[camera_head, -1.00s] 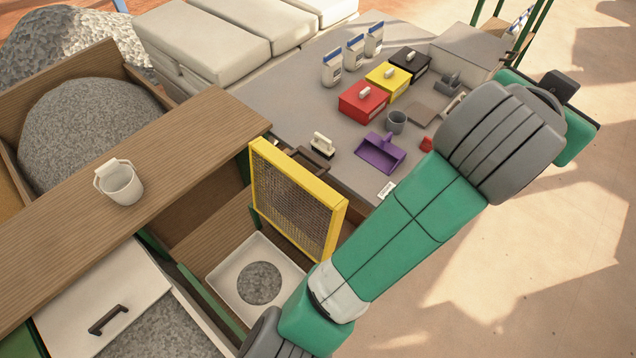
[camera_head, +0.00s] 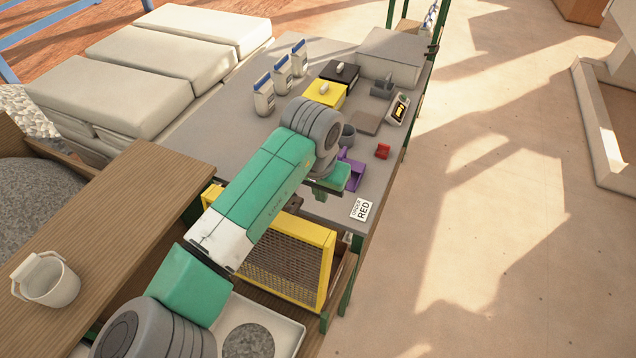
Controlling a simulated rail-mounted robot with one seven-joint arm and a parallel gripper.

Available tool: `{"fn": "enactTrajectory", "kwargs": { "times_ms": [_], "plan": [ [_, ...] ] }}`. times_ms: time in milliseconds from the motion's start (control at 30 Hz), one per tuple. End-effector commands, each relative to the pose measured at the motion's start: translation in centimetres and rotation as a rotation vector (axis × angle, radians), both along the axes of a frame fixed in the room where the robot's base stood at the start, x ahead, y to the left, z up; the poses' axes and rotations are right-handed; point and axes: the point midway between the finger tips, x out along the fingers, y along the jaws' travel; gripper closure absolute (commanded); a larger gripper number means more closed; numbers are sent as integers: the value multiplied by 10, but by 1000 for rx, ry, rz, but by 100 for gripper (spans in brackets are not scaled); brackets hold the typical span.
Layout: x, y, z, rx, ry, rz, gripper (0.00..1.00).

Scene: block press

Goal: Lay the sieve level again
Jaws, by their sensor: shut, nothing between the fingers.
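The sieve (camera_head: 325,268), a yellow frame with wire mesh, stands steeply on edge above a white tray (camera_head: 290,335) holding a round patch of grey gravel. My forearm crosses in front of its upper left part. My gripper (camera_head: 320,194) is beyond the sieve's top edge, over the near part of the grey bench, pointing downward. It is shut and holds nothing. Its fingers are mostly hidden behind my wrist, so I cannot tell whether it touches the sieve.
The grey bench (camera_head: 225,115) carries a yellow box (camera_head: 326,94), a black box (camera_head: 340,71), a partly hidden purple scoop (camera_head: 352,172) and a card reading RED (camera_head: 361,210). A white bucket (camera_head: 47,280) stands on the wooden ledge (camera_head: 120,205). Open floor lies right.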

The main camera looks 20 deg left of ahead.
Motion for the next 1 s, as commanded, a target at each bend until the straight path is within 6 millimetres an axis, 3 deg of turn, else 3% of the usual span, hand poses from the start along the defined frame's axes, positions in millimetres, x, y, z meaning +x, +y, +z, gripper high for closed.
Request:
{"fn": "enactTrajectory", "kwargs": {
  "times_ms": [167,300,433,1000],
  "plan": [
    [5,0,-35,1,0,-1,100],
    [-18,3,-28,1,-2,-2,100],
    [-29,4,-26,0,-2,-2,100],
    [-38,-3,-24,-5,-21,-15,100]
  ]
}}
